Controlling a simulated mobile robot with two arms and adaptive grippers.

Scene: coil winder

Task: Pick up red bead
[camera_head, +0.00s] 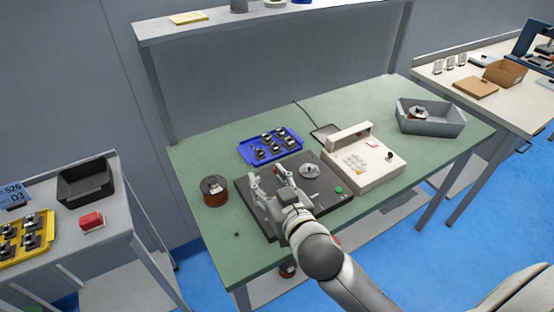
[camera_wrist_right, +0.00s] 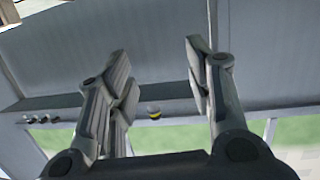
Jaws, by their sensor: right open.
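My right gripper (camera_head: 266,177) is open above the dark plate of the winder (camera_head: 257,213) on the green bench. Its two fingers stand apart with nothing between them in the right wrist view (camera_wrist_right: 157,62). I cannot make out a red bead for certain. A small red spot (camera_head: 277,169) shows by the right-hand fingertip, too small to identify. A round metal part (camera_head: 309,171) sits on the plate to the right of the gripper, with a green button (camera_head: 338,190) near it. My left gripper is not in view.
A blue tray (camera_head: 243,151) of small parts lies behind the plate. A copper-coloured spool (camera_head: 214,191) stands left of it. A cream control box (camera_head: 369,175) is on the right, with a grey bin (camera_head: 434,127) beyond. The bench's front left is mostly clear.

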